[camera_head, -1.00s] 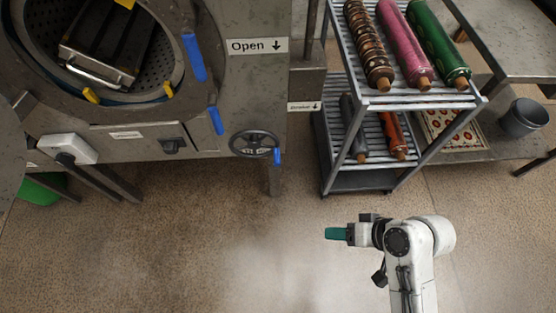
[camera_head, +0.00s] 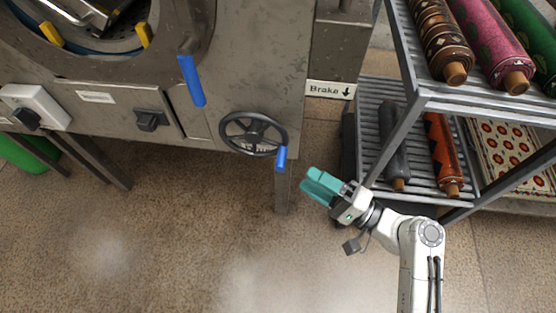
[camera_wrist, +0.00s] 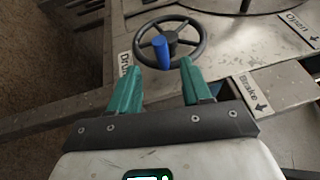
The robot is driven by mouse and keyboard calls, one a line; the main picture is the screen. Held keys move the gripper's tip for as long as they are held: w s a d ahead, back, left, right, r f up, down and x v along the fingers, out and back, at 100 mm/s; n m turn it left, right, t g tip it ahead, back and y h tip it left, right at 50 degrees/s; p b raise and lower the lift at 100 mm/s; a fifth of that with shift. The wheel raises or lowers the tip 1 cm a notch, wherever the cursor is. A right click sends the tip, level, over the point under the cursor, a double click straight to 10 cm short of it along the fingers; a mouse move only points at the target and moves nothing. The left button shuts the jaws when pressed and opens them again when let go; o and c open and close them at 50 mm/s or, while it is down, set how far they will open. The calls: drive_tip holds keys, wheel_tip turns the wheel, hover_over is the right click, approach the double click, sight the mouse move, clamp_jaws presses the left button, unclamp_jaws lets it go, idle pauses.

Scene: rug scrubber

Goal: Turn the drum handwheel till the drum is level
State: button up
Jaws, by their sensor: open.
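The drum handwheel (camera_head: 253,134) is a dark spoked wheel on the front of the grey machine, with a blue handle (camera_head: 281,158) at its lower right rim. The wheel also shows in the wrist view (camera_wrist: 169,43), with the blue handle (camera_wrist: 161,52) standing toward me. My gripper (camera_head: 312,184) has teal fingers and is just right of and below the handle, apart from it. In the wrist view my gripper (camera_wrist: 156,85) is open and empty, with the handle beyond and between the fingertips. The drum (camera_head: 98,30) is only partly in view at the top left.
A "Brake" label (camera_head: 330,90) is right of the wheel. A metal rack (camera_head: 440,98) with rolled rugs stands close to my arm on the right. A machine leg (camera_head: 283,190) stands below the wheel. The floor (camera_head: 200,245) in front is clear.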

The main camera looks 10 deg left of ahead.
drive_tip(key=b, duration=0.2)
approach(252, 141)
drive_tip(key=a, duration=0.4)
drive_tip(key=shift+w+r, duration=0.1)
drive_tip(key=shift+w, duration=0.35)
clamp_jaws()
